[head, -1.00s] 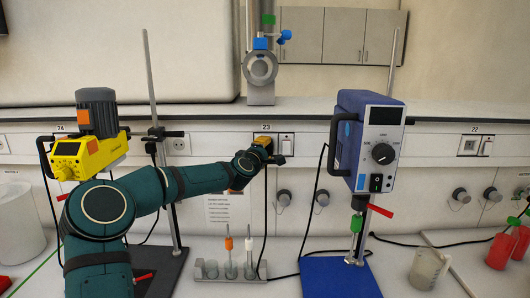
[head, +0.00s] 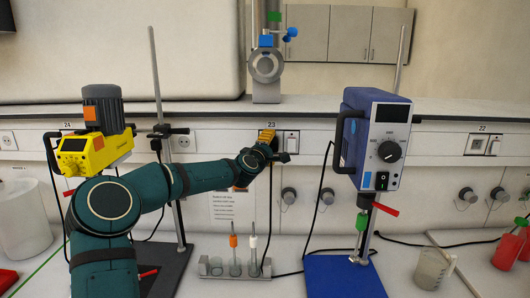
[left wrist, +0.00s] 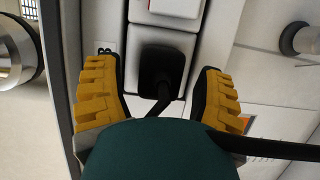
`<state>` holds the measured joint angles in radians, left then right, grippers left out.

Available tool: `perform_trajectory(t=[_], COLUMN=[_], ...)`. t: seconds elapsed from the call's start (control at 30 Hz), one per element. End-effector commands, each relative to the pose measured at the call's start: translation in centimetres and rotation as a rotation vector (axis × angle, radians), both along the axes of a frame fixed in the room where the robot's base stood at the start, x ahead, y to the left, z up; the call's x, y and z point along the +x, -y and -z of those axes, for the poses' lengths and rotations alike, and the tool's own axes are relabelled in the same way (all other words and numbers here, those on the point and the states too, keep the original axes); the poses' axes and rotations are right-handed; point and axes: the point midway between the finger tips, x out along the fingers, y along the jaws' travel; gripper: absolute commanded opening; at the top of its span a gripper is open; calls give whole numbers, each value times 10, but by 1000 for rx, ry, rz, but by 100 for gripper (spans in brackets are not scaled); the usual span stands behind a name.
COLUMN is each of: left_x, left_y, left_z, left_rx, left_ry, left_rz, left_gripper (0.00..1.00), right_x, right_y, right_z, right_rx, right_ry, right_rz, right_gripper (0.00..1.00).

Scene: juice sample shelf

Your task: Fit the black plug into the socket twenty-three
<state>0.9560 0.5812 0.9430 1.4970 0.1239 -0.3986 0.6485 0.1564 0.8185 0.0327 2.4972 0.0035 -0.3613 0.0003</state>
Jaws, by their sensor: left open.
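The black plug (left wrist: 162,68) sits at the face of socket twenty-three (left wrist: 143,40) in the left wrist view, and its cord (left wrist: 158,103) runs toward my gripper. It looks seated, but the contact behind it is hidden. My left gripper (head: 255,157) is at the wall panel under the label 23 in the head view and covers most of the socket there. In the left wrist view its yellow fingers (left wrist: 162,92) are spread wide, one on each side of the plug, with gaps to it. My right gripper is not in view.
A switch (head: 291,141) is right of the socket. A blue stirrer unit (head: 374,140) stands to the right and a yellow stirrer (head: 95,150) to the left. Cords hang along the wall.

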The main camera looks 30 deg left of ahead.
Motion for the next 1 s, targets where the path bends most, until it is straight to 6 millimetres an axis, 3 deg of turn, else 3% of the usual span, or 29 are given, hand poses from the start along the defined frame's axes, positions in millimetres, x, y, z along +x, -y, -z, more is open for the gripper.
perform_trajectory(t=[0.6,1.0], left_x=[-91,-114], left_y=[17,23], left_z=[0,0], left_rx=[4,2], left_ry=[-2,1], left_rz=[-3,0], left_gripper=[69,69], right_x=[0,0], right_y=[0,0], right_z=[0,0], right_rx=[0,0], right_ry=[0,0], right_rz=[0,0], right_gripper=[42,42])
